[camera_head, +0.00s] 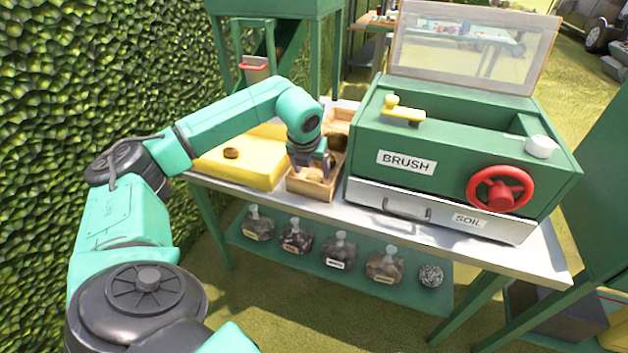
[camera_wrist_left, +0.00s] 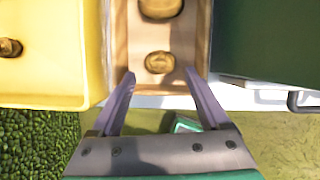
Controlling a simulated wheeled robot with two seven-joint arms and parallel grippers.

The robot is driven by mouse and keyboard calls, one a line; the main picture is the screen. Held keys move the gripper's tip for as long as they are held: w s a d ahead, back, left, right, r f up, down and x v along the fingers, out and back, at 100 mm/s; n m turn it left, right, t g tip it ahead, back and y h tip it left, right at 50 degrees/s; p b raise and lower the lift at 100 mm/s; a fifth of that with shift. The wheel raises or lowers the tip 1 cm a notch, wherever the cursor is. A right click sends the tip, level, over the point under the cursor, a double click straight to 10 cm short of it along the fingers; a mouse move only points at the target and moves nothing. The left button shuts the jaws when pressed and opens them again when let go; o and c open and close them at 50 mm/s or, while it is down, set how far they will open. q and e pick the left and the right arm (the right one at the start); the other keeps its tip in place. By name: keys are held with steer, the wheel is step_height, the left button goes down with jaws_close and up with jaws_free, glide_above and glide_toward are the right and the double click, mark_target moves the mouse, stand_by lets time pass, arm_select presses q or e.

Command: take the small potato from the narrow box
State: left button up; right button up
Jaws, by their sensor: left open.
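The narrow box (camera_head: 296,186) is a wooden box standing on the table between the yellow tray and the green machine. In the left wrist view the narrow box (camera_wrist_left: 203,35) holds two brown potatoes. The small potato (camera_wrist_left: 159,62) lies nearer the gripper, and a larger potato (camera_wrist_left: 160,8) lies beyond it, cut by the picture edge. My left gripper (camera_wrist_left: 159,77) is open and empty, with its fingertips on either side of the near end of the small potato. In the head view my left gripper (camera_head: 311,163) is over the box and hides part of its inside. My right gripper is not in view.
A yellow tray (camera_head: 208,168) with a round brown item (camera_head: 231,153) stands left of the box. A green machine (camera_head: 450,145) with a red wheel (camera_head: 500,189) stands close on the right.

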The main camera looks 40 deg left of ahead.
mark_target(313, 178)
arm_select(q)
steer(key=x, duration=0.4)
steer(key=shift+w+f, duration=0.1)
steer(key=shift+f, duration=0.1)
steer(key=shift+w+a+f, duration=0.1)
steer(key=shift+f, duration=0.2)
steer(key=shift+r, duration=0.1)
steer(key=c, duration=1.1)
